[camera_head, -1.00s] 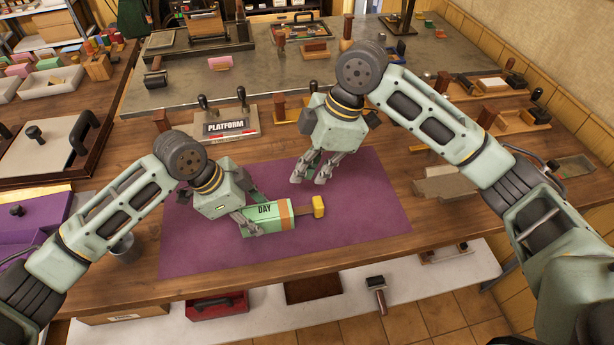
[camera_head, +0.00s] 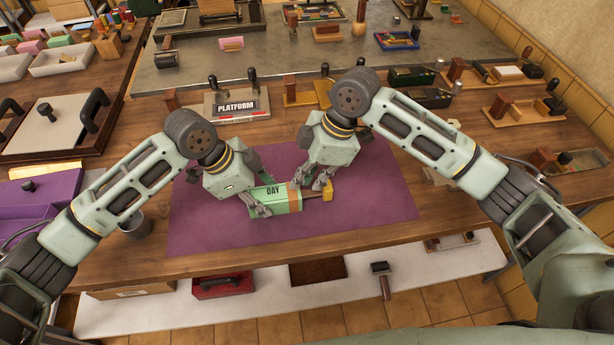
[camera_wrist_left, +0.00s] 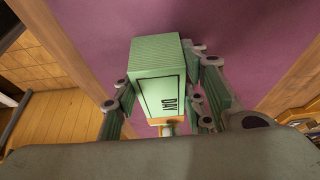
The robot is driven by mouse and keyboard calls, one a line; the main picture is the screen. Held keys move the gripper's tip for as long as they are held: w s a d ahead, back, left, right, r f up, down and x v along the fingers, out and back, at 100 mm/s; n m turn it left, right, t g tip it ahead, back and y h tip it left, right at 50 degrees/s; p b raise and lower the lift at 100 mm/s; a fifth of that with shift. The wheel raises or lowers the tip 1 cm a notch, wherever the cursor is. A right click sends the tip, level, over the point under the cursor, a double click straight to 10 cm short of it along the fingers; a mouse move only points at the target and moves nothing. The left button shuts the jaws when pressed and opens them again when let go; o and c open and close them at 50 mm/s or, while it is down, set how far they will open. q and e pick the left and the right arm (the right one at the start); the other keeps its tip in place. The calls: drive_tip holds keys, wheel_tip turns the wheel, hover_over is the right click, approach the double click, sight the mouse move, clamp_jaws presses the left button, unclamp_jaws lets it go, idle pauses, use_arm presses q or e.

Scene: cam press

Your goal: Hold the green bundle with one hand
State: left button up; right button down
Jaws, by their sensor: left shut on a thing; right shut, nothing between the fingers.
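The green bundle (camera_head: 284,201), marked "DAY", lies along the purple mat (camera_head: 210,228), with an orange band near its right end. A yellow block (camera_head: 327,191) shows beyond that band. My left gripper (camera_head: 257,206) is shut on the bundle's left part. In the left wrist view the bundle (camera_wrist_left: 155,75) sits between the left gripper's fingers (camera_wrist_left: 165,98). My right gripper (camera_head: 311,186) is shut with nothing between its fingers, right by the banded end and the yellow block. Its fingers partly hide that end, and I cannot tell whether they touch it.
A grey cup (camera_head: 136,225) is left of the mat, beside my left arm. Wooden blocks and tools line the table's right side. The mat's right part is clear.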

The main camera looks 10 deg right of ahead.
drive_tip(key=shift+d, duration=0.5)
drive_tip(key=v, duration=1)
drive_tip(key=d+f+m, duration=0.1)
drive_tip(key=d+m, duration=0.6)
drive_tip(key=m, duration=1.1)
drive_tip(key=d+f+m, duration=0.1)
drive_tip(key=d+m, duration=0.6)
drive_tip(key=m, duration=1.1)
drive_tip(key=x, duration=0.7)
drive_tip(key=s+x, duration=0.1)
drive_tip(key=x, duration=0.2)
drive_tip(key=shift+a+f, duration=0.25)
drive_tip(key=shift+w+a+r, duration=0.1)
drive_tip(key=shift+a+r, duration=0.05)
drive_tip(key=shift+a, duration=1.8)
